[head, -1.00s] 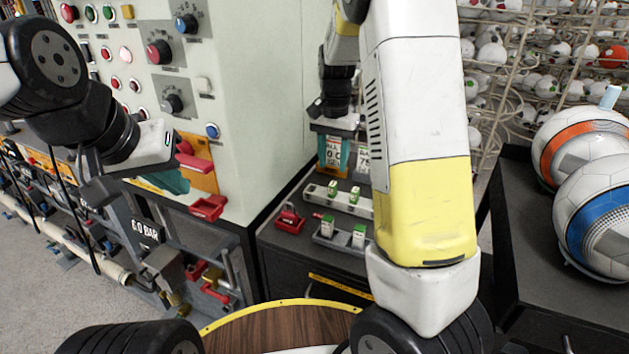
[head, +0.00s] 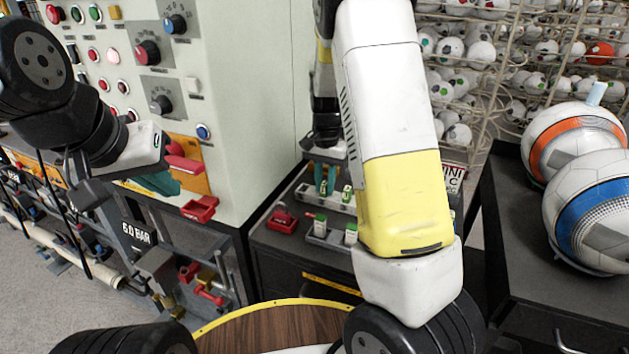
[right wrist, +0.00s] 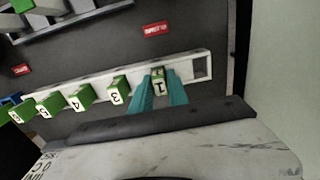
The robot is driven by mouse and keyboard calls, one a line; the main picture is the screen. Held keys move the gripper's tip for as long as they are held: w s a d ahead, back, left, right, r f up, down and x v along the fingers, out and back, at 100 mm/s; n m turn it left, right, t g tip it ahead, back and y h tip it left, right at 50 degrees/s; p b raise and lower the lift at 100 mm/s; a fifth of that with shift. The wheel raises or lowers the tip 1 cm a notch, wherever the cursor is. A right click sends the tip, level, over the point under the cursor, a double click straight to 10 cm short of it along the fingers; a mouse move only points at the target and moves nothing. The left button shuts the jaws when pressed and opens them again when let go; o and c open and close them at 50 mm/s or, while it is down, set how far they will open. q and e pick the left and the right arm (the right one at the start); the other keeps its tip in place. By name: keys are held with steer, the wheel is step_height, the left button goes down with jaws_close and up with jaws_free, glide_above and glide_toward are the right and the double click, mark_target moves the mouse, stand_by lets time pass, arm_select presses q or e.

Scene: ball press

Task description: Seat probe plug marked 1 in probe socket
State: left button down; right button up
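The plug marked 1 (right wrist: 161,83), green with a white face, stands in the pale strip (right wrist: 203,67) in the right wrist view. My right gripper (right wrist: 160,80) has its teal fingers on either side of this plug. Whether they press on it cannot be told. In the head view my right gripper (head: 325,178) points down at the rear strip, partly hidden by my arm. My left gripper (head: 157,183) is at the left, beside the machine's red handle, and its finger gap is unclear. I cannot identify the probe socket.
Plugs marked 3 (right wrist: 117,91) and 4 (right wrist: 79,97) stand in the same strip. An empty square opening lies right of plug 1. A front holder (head: 330,237) carries green-and-white plugs, beside a red part (head: 282,219). The panel wall (head: 255,100) rises close to the left.

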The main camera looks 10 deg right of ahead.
jaws_close()
